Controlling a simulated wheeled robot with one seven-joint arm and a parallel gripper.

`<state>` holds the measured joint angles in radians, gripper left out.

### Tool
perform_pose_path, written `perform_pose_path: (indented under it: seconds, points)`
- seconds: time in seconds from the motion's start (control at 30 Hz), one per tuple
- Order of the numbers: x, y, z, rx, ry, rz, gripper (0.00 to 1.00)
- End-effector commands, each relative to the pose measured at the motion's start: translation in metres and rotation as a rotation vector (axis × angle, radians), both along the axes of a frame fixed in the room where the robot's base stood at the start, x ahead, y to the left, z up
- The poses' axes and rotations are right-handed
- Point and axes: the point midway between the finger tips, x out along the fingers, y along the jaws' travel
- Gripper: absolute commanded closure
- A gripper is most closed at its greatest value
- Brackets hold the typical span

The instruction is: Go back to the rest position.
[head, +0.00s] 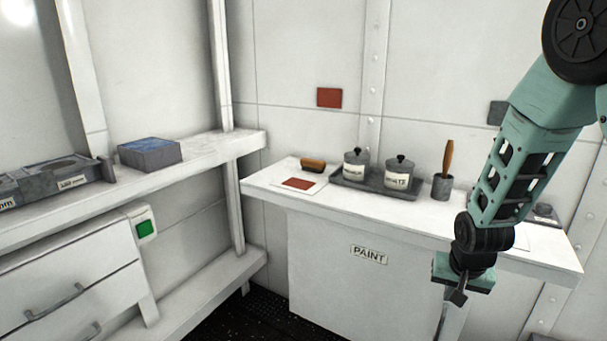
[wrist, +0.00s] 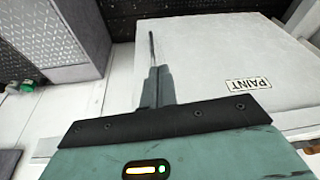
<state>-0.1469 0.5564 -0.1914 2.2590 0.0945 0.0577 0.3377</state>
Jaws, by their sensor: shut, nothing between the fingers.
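My gripper (head: 459,295) hangs at the end of my teal arm in the right half of the head view, in front of the white paint bench (head: 345,216). It points downward and is below the level of the bench top. In the wrist view my gripper (wrist: 152,75) has its two grey fingers together, with nothing between them. The front panel with the PAINT label (head: 369,254) is behind and left of it in the head view. The fingers look clear of the bench, though the exact gap cannot be told.
On the bench stand a tray with two lidded pots (head: 397,172), a brush in a grey cup (head: 442,185), and a brown-handled item (head: 313,165) by a red-marked card (head: 297,184). A shelf at left holds a blue-topped box (head: 149,153). Drawers (head: 75,285) sit below. Dark floor (head: 262,318) shows between.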

Motion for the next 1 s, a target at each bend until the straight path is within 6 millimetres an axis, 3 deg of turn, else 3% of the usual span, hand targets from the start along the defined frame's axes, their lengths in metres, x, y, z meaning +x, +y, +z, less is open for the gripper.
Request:
perform_pose_path:
  seconds: [0.03, 0.2, 0.3, 0.4, 0.5, 0.63, 0.73, 1.0]
  points:
    - [-0.009, 0.031, 0.022, 0.028, 0.012, 0.072, 1.00]
    - [-0.068, 0.125, 0.080, 0.091, 0.092, 0.368, 1.00]
    - [-0.117, 0.167, 0.114, 0.097, 0.140, 0.568, 1.00]
    - [-0.170, 0.194, 0.143, 0.077, 0.186, 0.766, 1.00]
    - [-0.215, 0.206, 0.162, 0.042, 0.225, 0.926, 1.00]
    - [-0.251, 0.209, 0.174, -0.001, 0.257, 1.054, 1.00]
    - [-0.263, 0.209, 0.177, -0.017, 0.270, 1.095, 1.00]
    - [-0.264, 0.208, 0.177, -0.018, 0.271, 1.100, 1.00]
